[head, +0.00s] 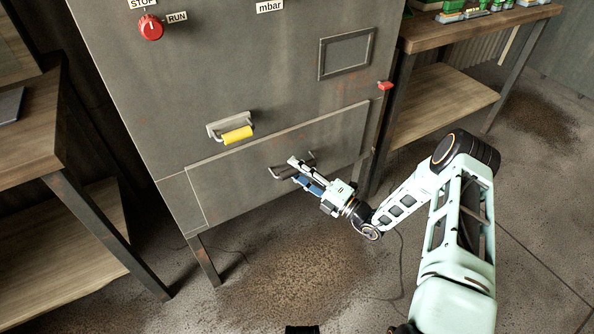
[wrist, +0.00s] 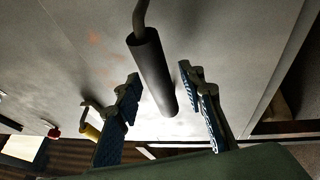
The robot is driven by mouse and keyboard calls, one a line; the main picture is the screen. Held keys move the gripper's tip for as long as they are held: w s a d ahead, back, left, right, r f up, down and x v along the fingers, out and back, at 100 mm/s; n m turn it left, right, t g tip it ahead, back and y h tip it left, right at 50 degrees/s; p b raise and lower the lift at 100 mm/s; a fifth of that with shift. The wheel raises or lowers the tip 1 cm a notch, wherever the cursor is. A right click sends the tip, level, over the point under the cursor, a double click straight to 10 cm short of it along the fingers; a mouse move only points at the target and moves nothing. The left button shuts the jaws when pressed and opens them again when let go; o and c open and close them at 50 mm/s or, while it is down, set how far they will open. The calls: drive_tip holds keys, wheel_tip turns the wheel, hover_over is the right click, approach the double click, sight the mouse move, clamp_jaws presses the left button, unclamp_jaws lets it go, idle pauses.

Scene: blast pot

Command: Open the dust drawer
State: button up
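The dust drawer (head: 235,185) is the wide grey panel low on the machine cabinet, and its front looks flush with the cabinet. Its dark bar handle (head: 279,173) is partly hidden behind my gripper in the head view. My gripper (head: 293,170) is at this handle, with its fingers open. In the wrist view, the handle (wrist: 152,75) runs between the two blue-padded fingers of my gripper (wrist: 161,82). Gaps show on both sides of the bar, so the fingers do not appear closed on it.
A yellow-gripped lever (head: 237,135) sits above the drawer at left. A red tab (head: 385,86) is at the cabinet's right edge, and a red knob (head: 151,27) is higher up. Workbenches stand left (head: 30,145) and right (head: 440,32). The floor before the drawer (head: 290,270) is clear.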

clamp_jaws()
idle(0.3)
drive_tip(key=s+d+p, duration=0.1)
drive_tip(key=s+d, duration=0.6)
drive_tip(key=s, duration=0.3)
drive_tip(key=s+d+p, duration=0.2)
drive_tip(key=s+d, duration=0.5)
drive_tip(key=s, duration=0.4)
drive_tip(key=shift+d, duration=0.2)
drive_tip(key=shift+s, duration=0.1)
unclamp_jaws()
